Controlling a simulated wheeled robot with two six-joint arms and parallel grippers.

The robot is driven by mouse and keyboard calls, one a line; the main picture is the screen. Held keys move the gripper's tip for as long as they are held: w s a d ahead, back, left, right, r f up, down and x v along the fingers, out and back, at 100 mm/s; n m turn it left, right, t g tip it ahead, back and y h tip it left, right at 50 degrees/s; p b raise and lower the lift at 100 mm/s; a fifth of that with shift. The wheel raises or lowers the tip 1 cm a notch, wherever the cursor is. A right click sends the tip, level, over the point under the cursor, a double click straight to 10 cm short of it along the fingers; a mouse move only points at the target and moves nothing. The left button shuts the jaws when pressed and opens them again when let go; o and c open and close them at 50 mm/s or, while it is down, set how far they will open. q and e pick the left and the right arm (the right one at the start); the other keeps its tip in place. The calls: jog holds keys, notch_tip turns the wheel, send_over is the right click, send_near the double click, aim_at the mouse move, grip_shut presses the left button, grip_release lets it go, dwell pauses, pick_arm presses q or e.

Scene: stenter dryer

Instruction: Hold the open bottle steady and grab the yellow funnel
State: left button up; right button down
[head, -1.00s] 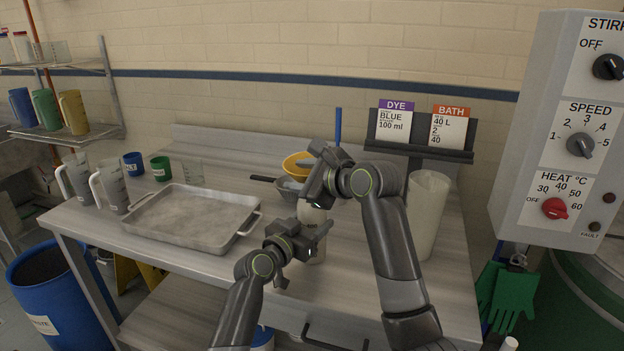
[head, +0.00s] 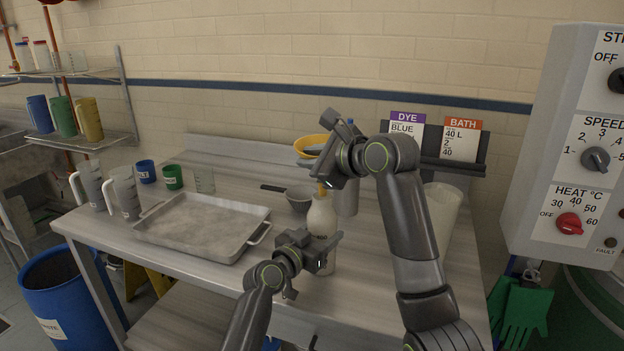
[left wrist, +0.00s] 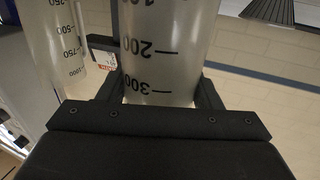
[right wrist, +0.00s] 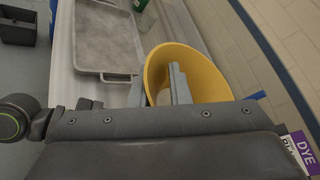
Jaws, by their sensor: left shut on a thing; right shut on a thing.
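The white bottle (head: 321,216) stands upright near the table's front. My left gripper (head: 322,252) is shut around its lower part. In the left wrist view the bottle (left wrist: 165,50), with black graduation marks, sits between the fingers. The yellow funnel (head: 310,142) is raised behind my right gripper (head: 332,178). In the right wrist view the funnel (right wrist: 205,70) has its wall pinched between the fingers. A yellow-orange bit shows just above the bottle's mouth; I cannot tell whether it is the spout or whether it touches the bottle.
A grey strainer (head: 299,198) with a dark handle lies left of the bottle. A metal cylinder (head: 347,198) stands behind it, and a tall translucent jug (head: 441,212) stands right. A metal tray (head: 203,226) fills the table's left. A sign stand (head: 432,158) is at the back.

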jog(key=shift+r, duration=1.75)
pick_arm(q)
jog(key=o, duration=1.2)
jog(key=shift+s+a, duration=0.1)
